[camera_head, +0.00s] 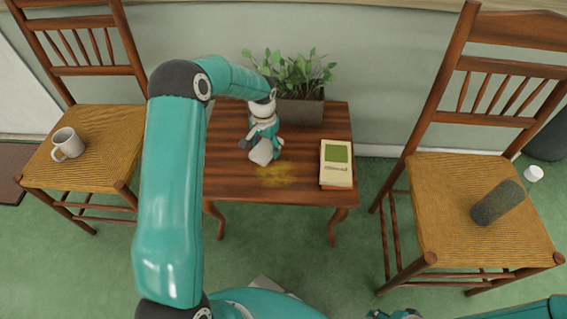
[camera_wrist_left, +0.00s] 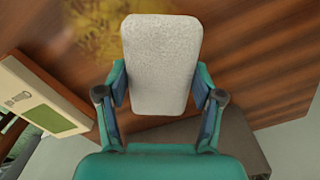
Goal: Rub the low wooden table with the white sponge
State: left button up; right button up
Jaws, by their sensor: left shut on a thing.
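The low wooden table (camera_head: 230,180) stands in the middle, with a yellowish smear (camera_head: 276,177) near its front edge. My left gripper (camera_head: 262,144) is over the table, behind the smear, and is shut on the white sponge (camera_head: 263,154). In the left wrist view the sponge (camera_wrist_left: 161,62) sits between both fingers, its far end beside the smear (camera_wrist_left: 105,28). I cannot tell whether the sponge touches the tabletop. My right gripper (camera_head: 396,314) shows only in part at the bottom edge, and its jaws are unclear.
A potted plant (camera_head: 300,108) stands at the table's back. A cream and green book (camera_head: 336,165) lies at its right side. A chair with a mug (camera_head: 68,144) is on the left. A chair with a dark grey cylindrical object (camera_head: 497,202) is on the right.

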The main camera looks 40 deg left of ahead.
pick_arm(q)
jog(key=shift+r+p, duration=1.15)
jog(key=shift+r, duration=0.9)
pick_arm(e)
jog(key=shift+r, duration=1.4)
